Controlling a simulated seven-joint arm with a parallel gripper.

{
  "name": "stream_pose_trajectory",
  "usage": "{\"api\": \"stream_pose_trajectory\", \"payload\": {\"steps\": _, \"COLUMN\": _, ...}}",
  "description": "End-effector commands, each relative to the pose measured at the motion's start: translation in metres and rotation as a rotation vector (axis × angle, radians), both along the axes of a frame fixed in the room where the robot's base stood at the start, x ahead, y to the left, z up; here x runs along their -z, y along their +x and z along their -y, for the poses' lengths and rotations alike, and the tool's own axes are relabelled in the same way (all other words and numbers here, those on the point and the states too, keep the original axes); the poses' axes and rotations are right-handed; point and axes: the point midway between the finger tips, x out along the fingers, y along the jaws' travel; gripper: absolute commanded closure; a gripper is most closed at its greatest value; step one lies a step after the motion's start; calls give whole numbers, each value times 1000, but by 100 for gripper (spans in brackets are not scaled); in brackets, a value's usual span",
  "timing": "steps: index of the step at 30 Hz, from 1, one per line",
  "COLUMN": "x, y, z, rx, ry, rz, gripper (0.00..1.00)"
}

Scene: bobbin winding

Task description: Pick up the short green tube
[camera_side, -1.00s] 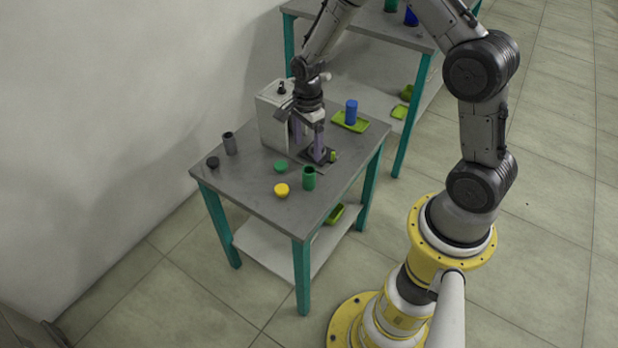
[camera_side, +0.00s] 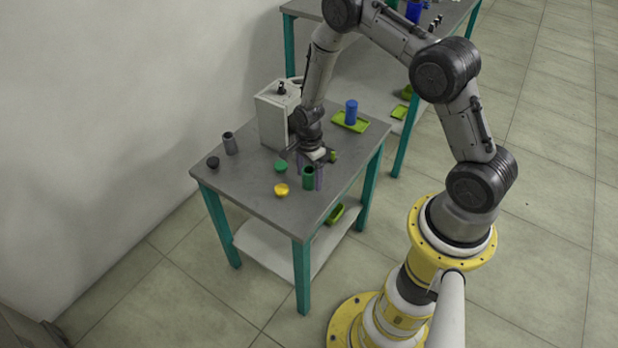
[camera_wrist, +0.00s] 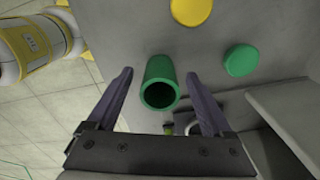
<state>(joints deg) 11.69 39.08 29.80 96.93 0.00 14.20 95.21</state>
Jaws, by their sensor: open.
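The short green tube (camera_side: 308,178) stands upright on the grey table near its front right edge. In the wrist view the green tube (camera_wrist: 160,84) shows its open end, between and a little beyond my two fingers. My gripper (camera_side: 312,174) is low over the table at the tube, with a finger on either side of it in the side view. The wrist view shows my gripper (camera_wrist: 160,88) open, with gaps between the fingers and the tube. I cannot tell how far down the fingers reach along the tube.
A green disc (camera_side: 281,166) and a yellow disc (camera_side: 281,190) lie left of the tube. A grey tube (camera_side: 230,143) and a black disc (camera_side: 213,162) are farther left. Behind are a white machine box (camera_side: 277,112) and a blue tube (camera_side: 351,112) on a lime tray (camera_side: 362,126).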

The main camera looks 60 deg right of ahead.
Motion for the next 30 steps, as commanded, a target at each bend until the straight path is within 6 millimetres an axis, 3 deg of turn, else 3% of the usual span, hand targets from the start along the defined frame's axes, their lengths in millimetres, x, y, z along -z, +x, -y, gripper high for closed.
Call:
{"api": "stream_pose_trajectory", "payload": {"steps": 4, "x": 13, "y": 0, "z": 0, "rx": 0, "ry": 0, "rz": -1, "gripper": 15}}
{"api": "stream_pose_trajectory", "payload": {"steps": 11, "x": 15, "y": 0, "z": 0, "rx": 0, "ry": 0, "rz": 1, "gripper": 15}}
{"api": "stream_pose_trajectory", "payload": {"steps": 25, "x": 14, "y": 0, "z": 0, "rx": 0, "ry": 0, "rz": 0, "gripper": 96}}
{"api": "stream_pose_trajectory", "payload": {"steps": 30, "x": 14, "y": 0, "z": 0, "rx": 1, "ry": 0, "rz": 1, "gripper": 100}}
